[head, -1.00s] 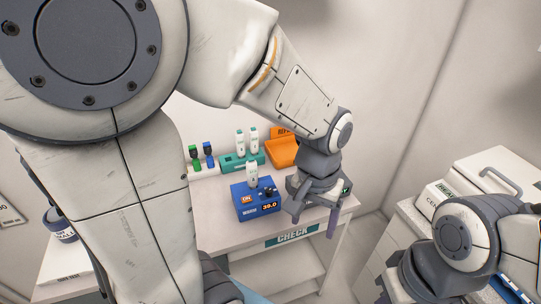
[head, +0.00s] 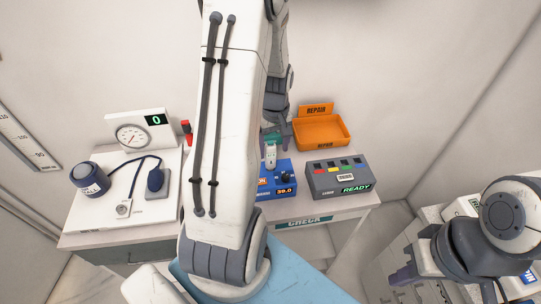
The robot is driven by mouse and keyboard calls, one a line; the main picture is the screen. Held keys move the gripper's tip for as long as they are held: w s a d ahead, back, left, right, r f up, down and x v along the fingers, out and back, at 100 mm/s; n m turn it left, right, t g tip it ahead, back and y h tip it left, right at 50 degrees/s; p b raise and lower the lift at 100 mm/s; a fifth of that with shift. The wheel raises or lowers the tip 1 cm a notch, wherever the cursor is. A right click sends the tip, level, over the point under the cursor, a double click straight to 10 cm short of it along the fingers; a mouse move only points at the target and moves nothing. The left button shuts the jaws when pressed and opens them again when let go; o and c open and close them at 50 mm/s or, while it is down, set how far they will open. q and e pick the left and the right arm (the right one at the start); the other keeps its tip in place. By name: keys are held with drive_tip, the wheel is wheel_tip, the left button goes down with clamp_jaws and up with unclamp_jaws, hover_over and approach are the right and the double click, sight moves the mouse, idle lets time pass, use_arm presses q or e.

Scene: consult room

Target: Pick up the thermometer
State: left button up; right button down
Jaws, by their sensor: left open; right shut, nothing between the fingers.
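A white handheld thermometer (head: 270,155) stands upright at the blue box (head: 283,190), whose display reads 39.0. Part of a teal holder (head: 272,138) shows behind it; my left arm hides the rest. The two white devices seen earlier in that holder are hidden now. My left gripper (head: 277,122) is open above and behind the blue box, mostly hidden by its own arm. I cannot tell whether anything is between its fingers. My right gripper (head: 403,277) is shut and empty at the lower right, away from the table.
A grey box marked READY (head: 340,180) stands right of the blue box. An orange REPAIR tray (head: 320,130) is at the back. A white gauge board (head: 140,130) and a blood pressure cuff (head: 88,178) are at the left. White drawers (head: 430,215) stand at the right.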

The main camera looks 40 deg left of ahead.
sight(270, 159)
use_arm(q)
drive_tip(key=f, duration=0.1)
drive_tip(key=f+p, duration=0.1)
drive_tip(key=s+f+p, duration=0.1)
drive_tip(key=f, duration=0.1)
drive_tip(key=shift+a, duration=0.25)
drive_tip(key=shift+w+f, duration=0.1)
drive_tip(key=shift+f, duration=0.5)
clamp_jaws()
drive_tip(key=shift+r, duration=0.1)
